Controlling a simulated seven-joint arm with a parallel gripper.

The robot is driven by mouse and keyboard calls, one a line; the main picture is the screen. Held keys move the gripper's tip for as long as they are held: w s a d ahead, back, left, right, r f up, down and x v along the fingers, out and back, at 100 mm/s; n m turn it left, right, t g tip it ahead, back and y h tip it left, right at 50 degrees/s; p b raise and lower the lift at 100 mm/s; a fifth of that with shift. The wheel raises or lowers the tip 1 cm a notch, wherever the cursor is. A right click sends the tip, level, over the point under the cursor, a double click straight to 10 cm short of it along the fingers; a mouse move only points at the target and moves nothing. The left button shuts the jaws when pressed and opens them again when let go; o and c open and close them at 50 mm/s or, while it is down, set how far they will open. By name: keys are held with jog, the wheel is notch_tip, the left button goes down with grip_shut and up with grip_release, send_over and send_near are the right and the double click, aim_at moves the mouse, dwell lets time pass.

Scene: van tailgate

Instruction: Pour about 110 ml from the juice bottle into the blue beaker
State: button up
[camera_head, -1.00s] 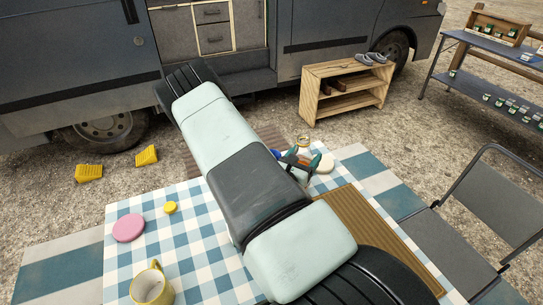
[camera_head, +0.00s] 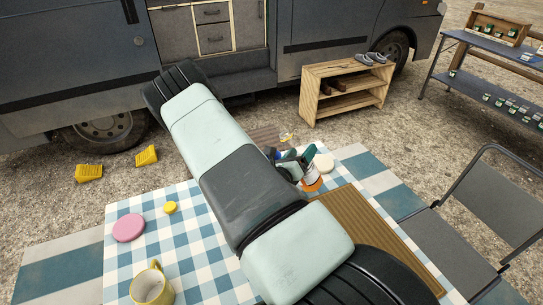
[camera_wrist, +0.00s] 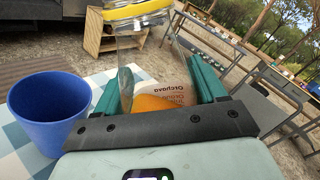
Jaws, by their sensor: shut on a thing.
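The juice bottle is clear, with a white label and orange juice low inside it (camera_wrist: 155,103). A yellow ring circles it near its top. My gripper (camera_wrist: 165,95) has teal fingers and is shut on the bottle. In the head view the bottle (camera_head: 312,183) is partly hidden by my gripper and leans with its top to the left. The blue beaker (camera_wrist: 48,108) stands on the checked cloth left of the bottle in the wrist view, apart from it. In the head view only a sliver of blue (camera_head: 270,152) shows beside my arm. No stream of juice is visible.
The table has a blue-and-white checked cloth (camera_head: 196,225). A brown slatted mat (camera_head: 372,222) is at right. A grey chair (camera_head: 490,210) stands beyond.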

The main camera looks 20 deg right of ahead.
jog(key=shift+n, duration=0.4)
jog(key=shift+f+n, duration=0.6)
jog(key=shift+f, duration=0.25)
jog(key=shift+s+d+n, duration=0.1)
jog(key=shift+s+n, duration=0.05)
jog(key=shift+n, duration=0.15)
jog(key=shift+s+d+r+n, duration=0.15)
jog(key=shift+s+r+n, duration=0.05)
jog(key=shift+n, duration=0.4)
jog(key=shift+s+d+f+n, duration=0.1)
jog(key=shift+s+f+n, duration=0.1)
jog(key=shift+f+n, duration=0.7)
jog(key=shift+r+n, duration=0.8)
jog(key=shift+n, duration=0.1)
jog(key=shift+w+r+n, duration=0.25)
jog(key=shift+r+n, duration=0.25)
jog(key=shift+n, duration=0.2)
jog(key=shift+a+r, duration=0.15)
jog(key=shift+a, duration=0.05)
jog(key=shift+w+r+n, duration=0.15)
jog(key=shift+r+n, duration=0.7)
jog(key=shift+n, duration=0.45)
